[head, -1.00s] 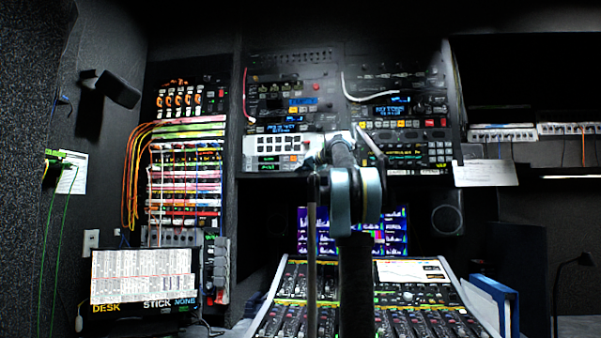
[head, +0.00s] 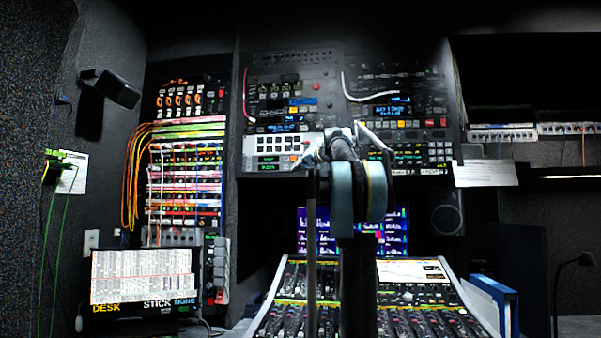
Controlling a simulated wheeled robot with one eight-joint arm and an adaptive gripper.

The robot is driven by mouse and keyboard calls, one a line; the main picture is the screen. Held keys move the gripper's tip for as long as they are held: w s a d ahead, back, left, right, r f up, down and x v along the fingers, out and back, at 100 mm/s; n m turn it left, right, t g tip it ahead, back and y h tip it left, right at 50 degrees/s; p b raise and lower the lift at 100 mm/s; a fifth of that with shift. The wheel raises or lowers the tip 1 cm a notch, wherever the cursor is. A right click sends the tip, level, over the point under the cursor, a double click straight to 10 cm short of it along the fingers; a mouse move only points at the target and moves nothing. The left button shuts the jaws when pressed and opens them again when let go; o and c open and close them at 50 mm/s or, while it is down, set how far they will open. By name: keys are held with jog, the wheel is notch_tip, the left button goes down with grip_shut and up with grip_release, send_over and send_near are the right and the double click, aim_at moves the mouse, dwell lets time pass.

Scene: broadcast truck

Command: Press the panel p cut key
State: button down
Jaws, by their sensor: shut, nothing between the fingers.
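A light-coloured panel (head: 250,146) with a block of white square keys (head: 283,145) sits low in the middle rack, left of my arm. I cannot read any key's label, so I cannot tell which one is the cut key. My gripper (head: 338,138) is at the rack's lower middle, right of the white keys, in front of the gap between the two columns of units. My own wrist hides most of it. What shows of it is shut and empty. I cannot tell whether it touches the rack.
A mixing desk (head: 415,296) with a lit screen (head: 390,230) behind it lies below my arm. A dark keypad unit (head: 438,152) is right of my gripper. A patch bay (head: 185,185) with orange cables is at left. A blue binder (head: 496,297) stands at right.

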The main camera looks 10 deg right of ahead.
jog(key=shift+s+a, duration=0.25)
jog(key=shift+s, duration=0.45)
dwell(0.4)
jog(key=s+a+f+n+g+h, duration=0.15)
jog(key=s+a+f+g, duration=0.25)
jog(key=s+f, duration=1)
jog(key=s+a+f+n+g, duration=0.3)
jog(key=s+f, duration=0.7)
jog(key=f, duration=0.8)
jog(key=s+d+f+m+g+h, duration=0.1)
jog(key=s+d+f+g+h, duration=0.1)
jog(key=s+f, duration=1.3)
jog(key=s+d+f+m+g+h, duration=0.1)
jog(key=s+d+f+g+h, duration=0.2)
jog(key=s+f, duration=1.2)
notch_tip(320, 180, down, 9)
jog(key=shift+s+d+r+h, duration=0.15)
jog(key=shift+d+h, duration=0.3)
jog(key=shift+d, duration=0.8)
